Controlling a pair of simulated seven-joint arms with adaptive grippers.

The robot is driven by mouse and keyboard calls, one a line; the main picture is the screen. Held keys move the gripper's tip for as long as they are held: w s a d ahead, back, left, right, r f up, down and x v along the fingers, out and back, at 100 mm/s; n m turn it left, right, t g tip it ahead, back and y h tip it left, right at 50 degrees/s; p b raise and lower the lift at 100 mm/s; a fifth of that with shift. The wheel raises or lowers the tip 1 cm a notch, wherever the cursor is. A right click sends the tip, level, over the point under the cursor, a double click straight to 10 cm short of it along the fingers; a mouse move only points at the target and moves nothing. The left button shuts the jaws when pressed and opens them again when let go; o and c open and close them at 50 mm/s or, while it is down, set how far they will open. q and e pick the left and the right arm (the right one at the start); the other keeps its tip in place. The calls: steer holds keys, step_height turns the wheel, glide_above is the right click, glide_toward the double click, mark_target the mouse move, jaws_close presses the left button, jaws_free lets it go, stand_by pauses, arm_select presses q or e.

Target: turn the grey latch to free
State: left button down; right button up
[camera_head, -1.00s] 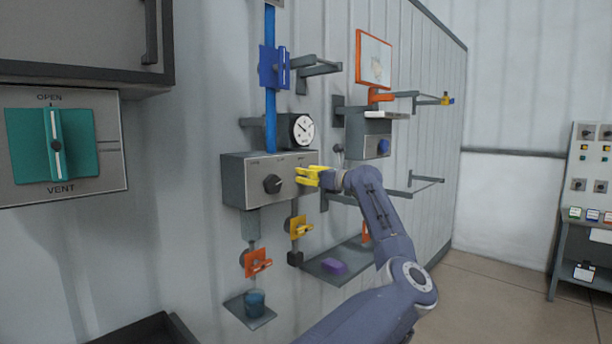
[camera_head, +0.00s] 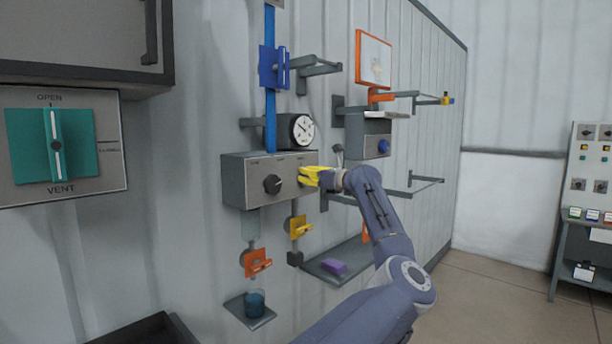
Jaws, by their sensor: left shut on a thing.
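My left gripper (camera_head: 308,176), with yellow fingers, is at the right part of the front of a grey control box (camera_head: 244,184) on the wall. It is shut on a small part there, which fits the grey latch. The fingers hide this part, so its shape and angle cannot be seen. A black round knob (camera_head: 272,184) sits on the same box front, left of my fingers. My right gripper is not in view.
A round gauge (camera_head: 304,130) and a blue pipe (camera_head: 270,110) are above the box. Below are a yellow valve handle (camera_head: 299,227), an orange one (camera_head: 258,262) and a shelf with a purple block (camera_head: 334,267). A teal vent handle (camera_head: 56,145) is at left.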

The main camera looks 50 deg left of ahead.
arm_select(q)
steer(key=shift+m, duration=0.3)
steer(key=m, duration=0.3)
steer(key=shift+w+m, duration=0.25)
steer(key=shift+m, duration=0.05)
steer(key=shift+w+a+f+m, duration=0.15)
steer(key=shift+f+m, duration=0.1)
steer(key=shift+m, duration=2)
steer(key=shift+w+d+f+m, duration=0.1)
steer(key=shift+w+f+m, duration=0.1)
steer(key=shift+m, duration=2.1)
steer(key=shift+w+a+f+m, duration=0.15)
steer(key=shift+f+m, duration=0.1)
steer(key=shift+m, duration=2)
steer(key=shift+d, duration=0.1)
steer(key=c, duration=1.5)
jaws_free()
steer(key=shift+o, duration=0.2)
